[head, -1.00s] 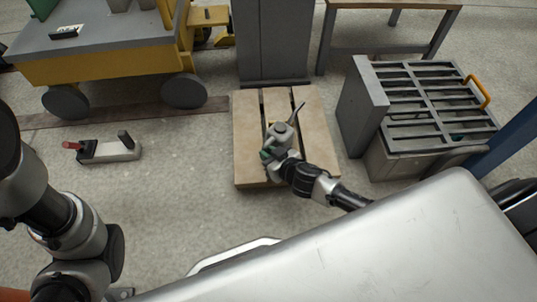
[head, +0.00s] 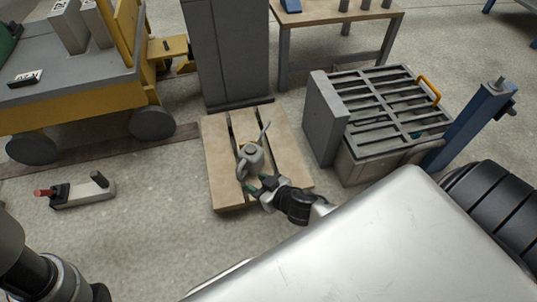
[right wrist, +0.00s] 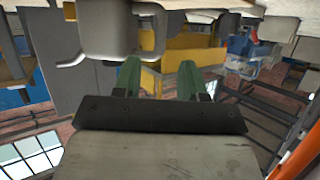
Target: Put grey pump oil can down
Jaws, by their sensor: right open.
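The grey pump oil can (head: 252,157) stands upright on the wooden pallet (head: 223,178), its thin spout pointing up and away. It also shows in the right wrist view (right wrist: 108,32) as a grey body with a loop handle, at the upper left. My right gripper (head: 258,183) is at the near side of the can. In the right wrist view its two green fingers (right wrist: 160,78) are apart with nothing between them, and the can lies just beyond the fingertips. Only part of my left arm shows at the lower left of the head view; its gripper is out of view.
A grey cabinet (head: 227,50) stands behind the pallet. A slatted grey crate (head: 385,105) with a yellow handle is to the right. A yellow cart (head: 75,90) is at the left, with a small grey tool (head: 85,190) on the floor before it. A wooden table (head: 340,22) is behind.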

